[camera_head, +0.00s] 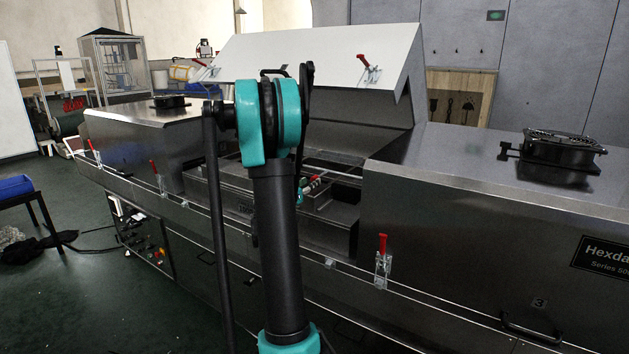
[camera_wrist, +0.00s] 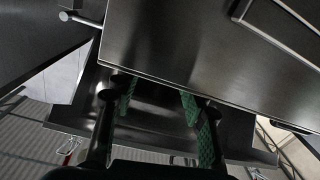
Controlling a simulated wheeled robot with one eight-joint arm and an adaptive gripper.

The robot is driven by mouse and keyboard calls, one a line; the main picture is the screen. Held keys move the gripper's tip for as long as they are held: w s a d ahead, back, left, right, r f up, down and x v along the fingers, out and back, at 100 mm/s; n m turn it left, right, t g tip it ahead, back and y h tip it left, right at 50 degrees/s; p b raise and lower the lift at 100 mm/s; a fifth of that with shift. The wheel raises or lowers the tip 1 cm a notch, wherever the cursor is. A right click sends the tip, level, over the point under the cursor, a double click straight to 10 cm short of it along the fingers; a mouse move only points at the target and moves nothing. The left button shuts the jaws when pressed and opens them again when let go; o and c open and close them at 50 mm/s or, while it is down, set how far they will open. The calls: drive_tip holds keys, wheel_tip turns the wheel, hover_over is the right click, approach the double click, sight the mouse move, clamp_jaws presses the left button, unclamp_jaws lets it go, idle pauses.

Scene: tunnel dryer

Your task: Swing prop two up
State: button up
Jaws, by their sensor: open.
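The dryer's middle hood (camera_head: 310,55) stands raised over an open bay (camera_head: 335,205). A thin light rod (camera_head: 335,174) lies low across the bay; I cannot tell whether it is prop two. In the wrist view my gripper (camera_wrist: 155,100) is open, its green-padded fingers apart with no object between them. A large metal panel (camera_wrist: 200,50) fills the view above and beyond the fingers. A short metal rod with a round end (camera_wrist: 80,20) sticks out at the upper left of that view.
Closed dryer sections stand at left (camera_head: 150,125) and right (camera_head: 470,175). A red-handled latch (camera_head: 382,258) stands on the right section's front. A fan unit (camera_head: 553,150) sits on top there. The green floor (camera_head: 75,290) at left is partly clear, with cables on it.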

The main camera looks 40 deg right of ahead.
sight(315, 178)
drive_tip(key=shift+x, duration=2.3)
clamp_jaws()
